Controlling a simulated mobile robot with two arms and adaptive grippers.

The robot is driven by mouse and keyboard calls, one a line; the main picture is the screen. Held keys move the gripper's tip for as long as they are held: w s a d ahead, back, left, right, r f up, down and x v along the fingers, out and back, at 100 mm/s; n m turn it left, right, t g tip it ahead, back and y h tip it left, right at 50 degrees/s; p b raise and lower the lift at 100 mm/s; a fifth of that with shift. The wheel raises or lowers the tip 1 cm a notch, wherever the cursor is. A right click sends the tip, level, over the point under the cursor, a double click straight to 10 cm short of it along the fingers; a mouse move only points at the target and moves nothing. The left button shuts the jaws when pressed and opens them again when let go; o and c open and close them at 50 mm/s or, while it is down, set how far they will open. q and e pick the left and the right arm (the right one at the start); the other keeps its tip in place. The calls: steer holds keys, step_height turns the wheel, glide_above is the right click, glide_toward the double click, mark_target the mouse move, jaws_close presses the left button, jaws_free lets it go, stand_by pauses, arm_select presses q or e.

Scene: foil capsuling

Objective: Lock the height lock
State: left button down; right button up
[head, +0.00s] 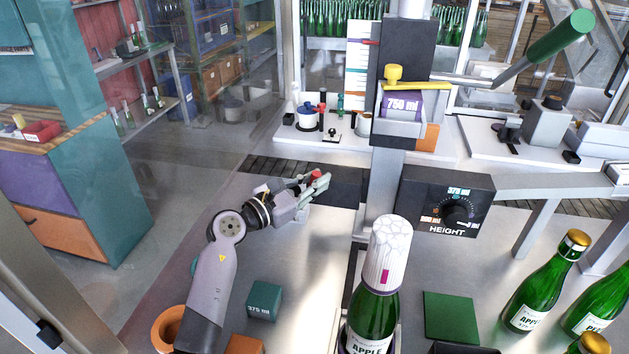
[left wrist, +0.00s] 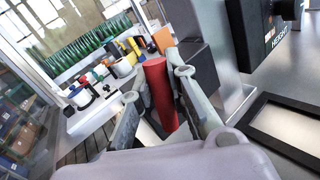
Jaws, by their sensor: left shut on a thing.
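My left gripper (head: 318,185) is left of the machine column, its fingers shut around a red cylindrical handle (left wrist: 161,92). In the left wrist view the handle stands between the two grey-green fingers (left wrist: 157,95); its lower end is partly hidden. In the head view only its red top (head: 316,174) shows. I cannot tell from these frames whether this handle is the height lock or how it is set. A black box marked HEIGHT (head: 446,202) with a round knob is on the column's right. My right gripper is not in view.
A green bottle with a white cap cover (head: 388,250) stands in front of the column. Above it are a purple 750 ml block (head: 401,105), a yellow lever (head: 420,86) and a green-handled lever (head: 545,45). More bottles (head: 548,280) stand right. A teal 375 ml block (head: 264,300) lies left.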

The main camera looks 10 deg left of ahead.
arm_select(q)
steer(key=shift+f, duration=0.1)
steer(key=b, duration=0.1)
steer(key=n+b, duration=0.1)
steer(key=shift+a+f+n+t+h+b, duration=0.2)
steer(key=shift+a+n+t+h+b, duration=0.1)
steer(key=shift+a+t+b, duration=0.1)
steer(key=shift+a+r+n+b, duration=0.2)
steer(key=shift+n+b, duration=0.3)
steer(key=shift+r+t, duration=0.2)
steer(key=shift+t, duration=0.2)
steer(key=c, duration=1.5)
jaws_free()
steer(key=shift+c, duration=0.2)
